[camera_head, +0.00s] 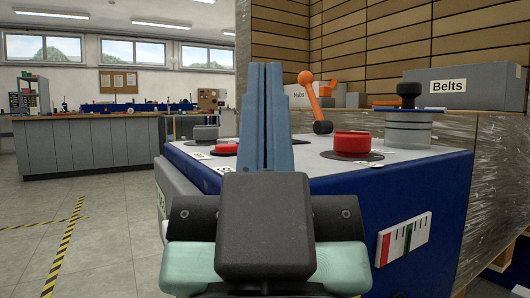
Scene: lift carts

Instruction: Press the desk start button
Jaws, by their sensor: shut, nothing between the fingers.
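The control desk (410,188) is a blue console with a pale top, close in front of me. A large red button (352,142) stands on its right part. A second, lower red button (226,148) and a dark grey button (205,133) are on its left part. The labels are too small to read, so I cannot tell which one is start. My gripper (265,78) is shut and empty, its two blue fingers together and pointing up in the picture. It appears in front of the desk top and hides part of it, between the left buttons and the large red one.
An orange lever (311,95) and a black-knobbed stick on a grey round base (408,117) rise from the desk. A red-green gauge (403,239) is on its front. A grey "Belts" box (464,88) stands behind, right. Open floor (95,225) lies left.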

